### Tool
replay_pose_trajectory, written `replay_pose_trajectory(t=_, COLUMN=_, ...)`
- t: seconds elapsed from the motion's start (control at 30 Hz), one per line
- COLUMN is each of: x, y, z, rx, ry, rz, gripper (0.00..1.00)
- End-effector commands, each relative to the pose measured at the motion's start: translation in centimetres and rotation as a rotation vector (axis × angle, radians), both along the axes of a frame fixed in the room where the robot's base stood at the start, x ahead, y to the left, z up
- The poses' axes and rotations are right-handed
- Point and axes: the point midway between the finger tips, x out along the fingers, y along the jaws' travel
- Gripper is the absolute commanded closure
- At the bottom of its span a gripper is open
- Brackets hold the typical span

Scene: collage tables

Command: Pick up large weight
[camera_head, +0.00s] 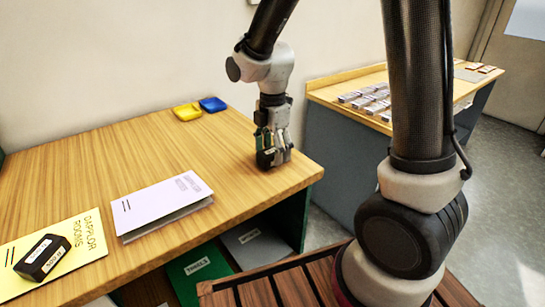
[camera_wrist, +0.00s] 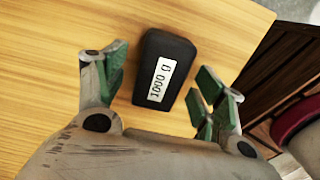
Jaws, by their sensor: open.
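The large weight is a black block with a white "1000 g" label; it lies on the wooden table in the wrist view (camera_wrist: 178,48). In the head view the black weight (camera_head: 266,158) shows partly behind my fingers, near the table's right corner. My gripper (camera_head: 272,148) is low over the table there, pointing down. In the wrist view my gripper (camera_wrist: 160,78) is open, with one green-padded finger left and one right of the weight. Gaps show on both sides, so it is not gripped.
A smaller-looking black weight (camera_head: 42,257) sits on a yellow booklet (camera_head: 88,238) at the near left. A white booklet (camera_head: 160,203) lies mid-table. Yellow (camera_head: 187,112) and blue (camera_head: 213,104) trays stand at the back. A second table (camera_head: 330,90) with several small items is at right.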

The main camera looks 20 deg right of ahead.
Motion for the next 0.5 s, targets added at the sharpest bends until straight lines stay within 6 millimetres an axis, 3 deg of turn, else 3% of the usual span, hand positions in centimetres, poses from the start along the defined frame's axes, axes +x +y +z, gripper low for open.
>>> replay_pose_trajectory(t=0.13, x=-0.1, y=0.0, z=-1.6, rx=-0.001, ry=0.001, rz=0.000, gripper=0.30)
replay_pose_trajectory(t=0.37, x=-0.1, y=0.0, z=-1.8, rx=-0.001, ry=0.000, rz=-0.001, gripper=0.30)
replay_pose_trajectory(t=0.5, x=-0.1, y=0.0, z=-1.7, rx=-0.001, ry=-0.001, rz=-0.001, gripper=0.54)
